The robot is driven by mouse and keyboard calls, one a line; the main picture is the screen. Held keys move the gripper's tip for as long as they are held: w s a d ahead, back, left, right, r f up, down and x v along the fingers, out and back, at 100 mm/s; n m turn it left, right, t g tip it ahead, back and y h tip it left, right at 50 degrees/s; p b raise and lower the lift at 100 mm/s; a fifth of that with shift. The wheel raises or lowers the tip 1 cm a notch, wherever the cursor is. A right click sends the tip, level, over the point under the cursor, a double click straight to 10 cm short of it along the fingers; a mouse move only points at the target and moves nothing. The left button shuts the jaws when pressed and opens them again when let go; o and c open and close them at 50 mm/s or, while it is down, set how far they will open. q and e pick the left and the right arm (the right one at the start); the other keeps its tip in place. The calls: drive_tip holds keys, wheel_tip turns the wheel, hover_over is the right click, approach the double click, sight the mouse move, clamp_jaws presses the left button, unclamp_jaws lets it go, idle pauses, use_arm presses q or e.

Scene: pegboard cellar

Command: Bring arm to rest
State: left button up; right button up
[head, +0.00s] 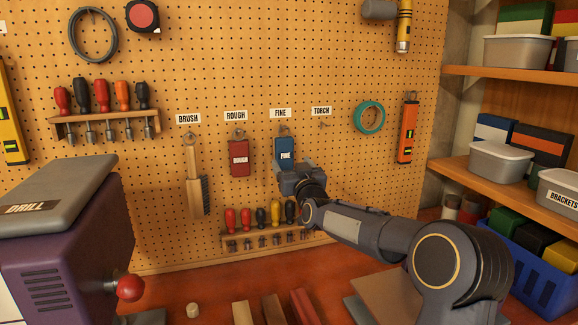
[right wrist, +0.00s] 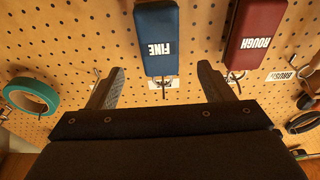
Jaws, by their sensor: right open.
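My right arm (head: 356,229) reaches in from the lower right towards the pegboard. Its gripper (head: 289,174) is in front of the lower part of the blue FINE block (head: 285,149). In the right wrist view, which is upside down, the right gripper (right wrist: 160,84) has its fingers spread wide. The blue FINE block (right wrist: 157,38) hangs on its hook, seen beyond and between the fingers, with no finger visibly touching it. The jaws hold nothing. My left gripper is not in view.
The red ROUGH block (head: 239,158) and brush (head: 193,180) hang to the left. The TORCH label (head: 321,111) has nothing hanging under it. A screwdriver rack (head: 268,240) is below the gripper. A purple drill machine (head: 62,250) stands left; shelves (head: 510,180) are right.

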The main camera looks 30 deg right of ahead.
drive_tip(key=shift+b+v, duration=0.4)
drive_tip(key=shift+v, duration=1.25)
drive_tip(key=s+a+f+g+y, duration=0.2)
drive_tip(key=s+a+f+g, duration=0.2)
drive_tip(key=s, duration=0.9)
drive_tip(key=s+a+f+g+y, duration=0.3)
drive_tip(key=s+a+f+g, duration=0.2)
drive_tip(key=s+a+f, duration=0.4)
drive_tip(key=s+a+f+n+g+y, duration=0.1)
drive_tip(key=s+a+f+g+y, duration=0.2)
drive_tip(key=s+f, duration=0.7)
drive_tip(key=s+a+g, duration=0.2)
drive_tip(key=s+a, duration=0.2)
drive_tip(key=s, duration=0.3)
drive_tip(key=shift+s+a, duration=0.3)
